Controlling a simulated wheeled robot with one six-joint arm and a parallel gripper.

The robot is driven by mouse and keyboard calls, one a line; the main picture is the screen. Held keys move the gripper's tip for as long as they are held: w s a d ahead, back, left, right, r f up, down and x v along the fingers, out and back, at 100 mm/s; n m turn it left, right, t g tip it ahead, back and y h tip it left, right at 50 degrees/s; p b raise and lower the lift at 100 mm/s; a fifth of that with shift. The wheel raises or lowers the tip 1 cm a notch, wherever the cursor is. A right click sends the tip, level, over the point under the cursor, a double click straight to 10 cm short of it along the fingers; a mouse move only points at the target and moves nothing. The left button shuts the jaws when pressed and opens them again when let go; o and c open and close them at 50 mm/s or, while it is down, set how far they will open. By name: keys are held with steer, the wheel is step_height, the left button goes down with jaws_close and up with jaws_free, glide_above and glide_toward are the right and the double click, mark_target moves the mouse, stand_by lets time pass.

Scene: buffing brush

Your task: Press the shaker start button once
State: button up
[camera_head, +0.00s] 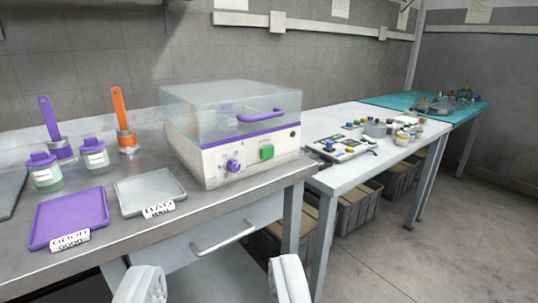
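The shaker (237,160) stands on the metal bench in the middle of the view, a cream box with a purple trim. Its clear lid (228,105) with a purple handle is closed over the top.
A purple tray (70,214) marked GOOD and a grey tray (150,188) marked BAD lie left of the shaker. Two lidded jars (95,158) and purple and orange brushes (122,120) stand behind them. A drawer handle (223,236) juts below the bench edge. A white table (375,125) stands right.

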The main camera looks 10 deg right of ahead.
jaws_close()
stand_by(1.4)
